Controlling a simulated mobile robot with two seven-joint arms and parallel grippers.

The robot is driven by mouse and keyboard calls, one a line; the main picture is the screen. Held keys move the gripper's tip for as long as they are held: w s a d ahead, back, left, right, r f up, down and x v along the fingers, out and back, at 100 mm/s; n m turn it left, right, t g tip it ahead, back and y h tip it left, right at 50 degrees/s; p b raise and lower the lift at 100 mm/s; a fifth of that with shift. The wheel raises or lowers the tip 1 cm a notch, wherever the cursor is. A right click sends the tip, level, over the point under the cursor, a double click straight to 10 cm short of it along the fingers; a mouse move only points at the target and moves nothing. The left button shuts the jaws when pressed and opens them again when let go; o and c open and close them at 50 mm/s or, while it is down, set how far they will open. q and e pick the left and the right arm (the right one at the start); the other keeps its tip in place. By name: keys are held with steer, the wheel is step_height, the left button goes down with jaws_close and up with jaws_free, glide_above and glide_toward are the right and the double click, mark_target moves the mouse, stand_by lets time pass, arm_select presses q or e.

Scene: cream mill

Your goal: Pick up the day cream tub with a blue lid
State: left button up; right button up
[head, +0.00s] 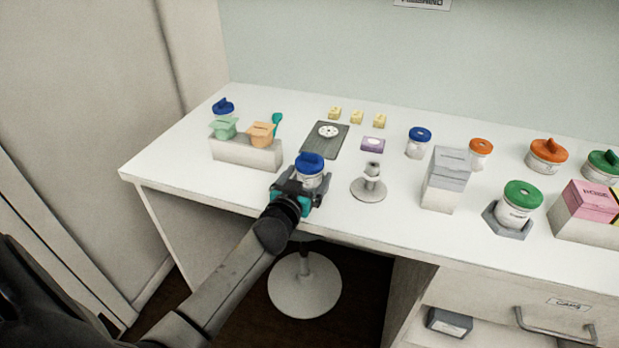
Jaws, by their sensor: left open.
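A tub with a blue lid (310,163) and a whitish body stands near the front edge of the white table. My left gripper (303,184) is at this tub, coming from the front edge. Its jaws are open, with the tub at or between the fingers; the lower part of the tub is partly hidden by the gripper. Another blue-lidded jar (419,141) stands further right on the table. A third blue lid or tub (223,107) shows at the back left, behind the cups. My right gripper is not in view.
A holder with green and orange cups (247,153) stands left of the gripper. A metal stand (369,186) is close on the right, then a grey box (446,180) and a green-lidded jar (519,203). A dark plate (324,140) lies behind. A stool (304,287) stands below.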

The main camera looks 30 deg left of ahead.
arm_select(q)
steer(key=shift+c, duration=0.2)
jaws_close()
stand_by(0.6)
steer(key=shift+r, duration=0.1)
steer(key=shift+w+r+p, duration=0.1)
steer(key=shift+r+p, duration=0.25)
steer(key=shift+r, duration=0.25)
step_height(320, 180, up, 19)
steer(key=p, duration=0.5)
steer(key=shift+f+p, duration=0.15)
steer(key=shift+p, duration=0.25)
